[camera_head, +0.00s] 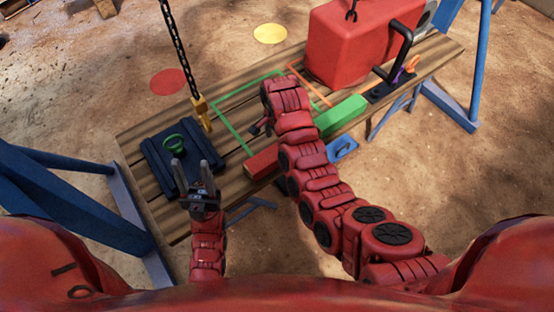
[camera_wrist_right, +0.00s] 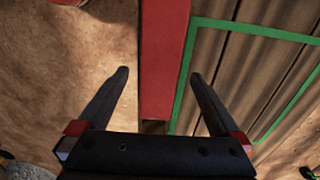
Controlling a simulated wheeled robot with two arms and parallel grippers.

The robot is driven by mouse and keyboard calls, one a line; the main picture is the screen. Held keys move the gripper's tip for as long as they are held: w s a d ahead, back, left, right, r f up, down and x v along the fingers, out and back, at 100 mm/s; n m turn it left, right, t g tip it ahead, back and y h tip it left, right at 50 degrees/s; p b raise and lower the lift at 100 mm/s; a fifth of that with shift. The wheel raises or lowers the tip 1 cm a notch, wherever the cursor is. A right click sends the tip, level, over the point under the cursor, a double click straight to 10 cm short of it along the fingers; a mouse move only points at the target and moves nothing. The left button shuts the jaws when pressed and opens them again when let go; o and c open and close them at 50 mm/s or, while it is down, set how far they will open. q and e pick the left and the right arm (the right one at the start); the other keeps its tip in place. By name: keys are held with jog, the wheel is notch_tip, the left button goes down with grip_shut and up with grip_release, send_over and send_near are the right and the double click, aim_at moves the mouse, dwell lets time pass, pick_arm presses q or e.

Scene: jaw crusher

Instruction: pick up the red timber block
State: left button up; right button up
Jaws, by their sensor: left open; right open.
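The red timber block (camera_head: 262,161) lies at the near edge of the wooden bench, partly hidden by my right arm in the head view. In the right wrist view the red timber block (camera_wrist_right: 164,60) runs lengthwise between the fingers of my right gripper (camera_wrist_right: 159,74). Those fingers are apart, one on each side of it, with gaps; I cannot tell their height above it. In the head view my right gripper (camera_head: 258,128) is mostly hidden by its own arm. My left gripper (camera_head: 190,163) is open and empty over the dark slatted plate.
A green block (camera_head: 342,116) lies right of my right arm. A large red box (camera_head: 358,45) and a black lever (camera_head: 398,50) stand farther right. The dark plate (camera_head: 155,152) carries a green knob (camera_head: 174,142). A chain (camera_head: 176,45) with a yellow hook (camera_head: 202,110) hangs at left.

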jog(key=shift+f, duration=3.4)
grip_shut()
